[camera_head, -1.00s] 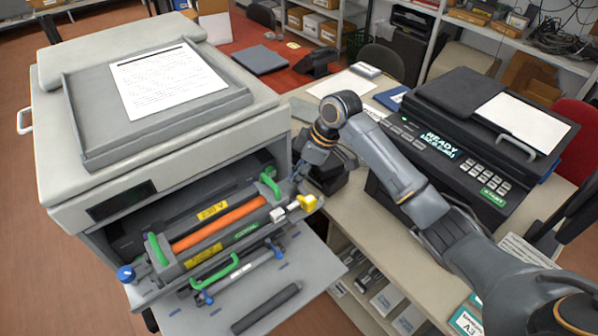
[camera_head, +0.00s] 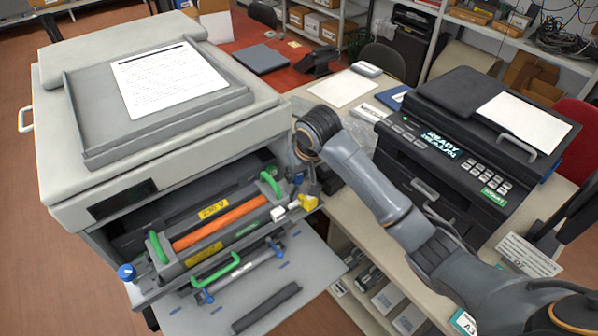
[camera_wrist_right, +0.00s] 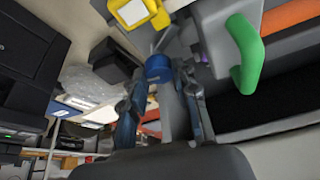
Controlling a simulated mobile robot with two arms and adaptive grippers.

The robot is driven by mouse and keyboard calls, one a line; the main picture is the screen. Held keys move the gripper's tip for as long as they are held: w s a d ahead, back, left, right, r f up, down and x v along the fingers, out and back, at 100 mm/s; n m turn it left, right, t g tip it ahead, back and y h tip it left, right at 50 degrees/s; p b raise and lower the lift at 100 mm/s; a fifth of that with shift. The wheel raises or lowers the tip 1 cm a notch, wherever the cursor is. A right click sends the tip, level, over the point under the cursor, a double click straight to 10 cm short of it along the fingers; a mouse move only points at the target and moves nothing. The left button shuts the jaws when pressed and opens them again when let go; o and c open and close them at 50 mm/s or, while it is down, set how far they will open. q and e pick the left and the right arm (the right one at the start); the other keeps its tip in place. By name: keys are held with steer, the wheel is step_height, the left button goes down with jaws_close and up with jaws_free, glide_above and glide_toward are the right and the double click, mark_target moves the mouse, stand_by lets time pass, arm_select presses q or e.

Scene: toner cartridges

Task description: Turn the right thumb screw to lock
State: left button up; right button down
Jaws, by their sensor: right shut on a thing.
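The right thumb screw, a blue knob (camera_wrist_right: 158,68), shows in the right wrist view between the fingers of my right gripper (camera_wrist_right: 163,85). The gripper is shut on it. In the head view my right gripper (camera_head: 305,178) is at the right front end of the open printer's (camera_head: 230,130) toner unit, and its wrist and fingers mostly hide the right screw. The toner unit has an orange roller (camera_head: 222,222) and green handles, one of which (camera_wrist_right: 245,55) stands close beside the gripper in the wrist view. The left blue thumb screw (camera_head: 126,272) is at the other end. My left gripper is not in view.
A yellow part (camera_head: 307,202) sits just below the gripper. The lowered printer door (camera_head: 330,268) carries a green-handled bar and a dark roller (camera_head: 267,307). A black machine (camera_head: 450,150) stands on the table right of my arm.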

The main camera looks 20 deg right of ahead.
mark_target(298, 176)
steer(key=m+h, duration=0.1)
steer(key=m, duration=0.2)
steer(key=m+h, duration=0.1)
steer(key=m, duration=0.2)
steer(key=shift+a, duration=0.2)
steer(key=shift+m+h, duration=0.3)
steer(key=shift+m, duration=0.1)
steer(key=c, duration=1)
jaws_free()
steer(key=r, duration=0.7)
steer(key=shift+w, duration=0.2)
steer(key=shift+s+r, duration=0.2)
steer(key=shift+r, duration=1.3)
